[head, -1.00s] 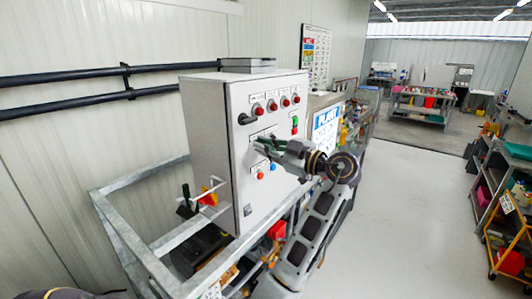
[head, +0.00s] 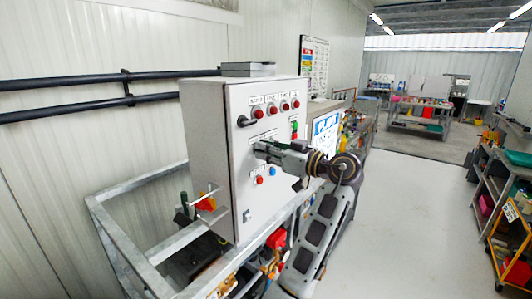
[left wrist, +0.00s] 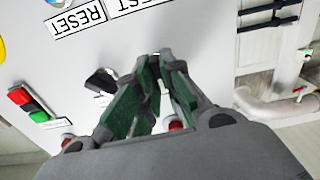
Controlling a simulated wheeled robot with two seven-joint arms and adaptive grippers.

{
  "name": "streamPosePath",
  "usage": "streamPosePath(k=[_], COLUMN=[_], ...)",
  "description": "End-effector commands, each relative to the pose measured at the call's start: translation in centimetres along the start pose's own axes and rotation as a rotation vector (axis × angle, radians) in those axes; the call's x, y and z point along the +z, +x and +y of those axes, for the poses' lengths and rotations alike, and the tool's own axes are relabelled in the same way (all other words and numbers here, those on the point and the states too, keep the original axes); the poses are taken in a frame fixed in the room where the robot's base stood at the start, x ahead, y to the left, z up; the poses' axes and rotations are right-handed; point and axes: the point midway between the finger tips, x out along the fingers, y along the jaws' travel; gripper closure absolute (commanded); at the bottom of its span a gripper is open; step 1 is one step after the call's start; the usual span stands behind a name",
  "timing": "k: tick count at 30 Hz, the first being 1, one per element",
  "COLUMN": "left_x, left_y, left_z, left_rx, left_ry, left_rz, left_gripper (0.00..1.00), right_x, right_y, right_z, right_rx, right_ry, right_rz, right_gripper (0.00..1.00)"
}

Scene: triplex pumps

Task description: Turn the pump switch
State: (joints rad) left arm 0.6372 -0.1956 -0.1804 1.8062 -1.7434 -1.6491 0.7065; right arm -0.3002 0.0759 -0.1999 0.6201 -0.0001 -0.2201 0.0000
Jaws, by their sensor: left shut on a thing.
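The pump switch is on the front of a grey control cabinet (head: 236,195). My left gripper (head: 260,150) reaches the panel from the right, below the row of red lamps. In the left wrist view its green-padded fingers (left wrist: 158,62) are nearly together at the panel. They are shut on what seems to be the pump switch, which the fingers hide. A second black knob (left wrist: 101,81) sits to the left of the fingers in that view, apart from them. My right gripper is not in view.
A metal rail frame (head: 118,240) surrounds the pump equipment below. The floor (head: 405,220) on the right is clear.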

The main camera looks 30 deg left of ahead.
Motion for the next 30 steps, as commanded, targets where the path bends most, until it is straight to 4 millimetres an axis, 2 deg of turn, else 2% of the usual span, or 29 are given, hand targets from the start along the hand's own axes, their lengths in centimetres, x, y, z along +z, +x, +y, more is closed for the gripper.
streamPosePath(k=[17, 18, 22, 30], left_x=[-0.05, -0.05, -0.04, -0.03], left_y=[0.01, 0.01, 0.01, 0.01], left_z=[0.02, 0.02, 0.01, 0.01], left_rx=[0.0, 0.0, 0.0, 0.0], left_ry=[0.035, 0.035, 0.035, 0.035], left_rz=[0.001, 0.001, 0.001, 0.001], left_gripper=[1.0, 0.86, 0.7, 0.69], right_x=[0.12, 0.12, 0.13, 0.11], right_y=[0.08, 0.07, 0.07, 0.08], right_z=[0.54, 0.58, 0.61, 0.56], right_rx=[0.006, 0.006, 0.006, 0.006], right_ry=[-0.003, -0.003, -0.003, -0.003], right_rz=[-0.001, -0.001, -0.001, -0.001], right_gripper=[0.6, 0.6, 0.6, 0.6])
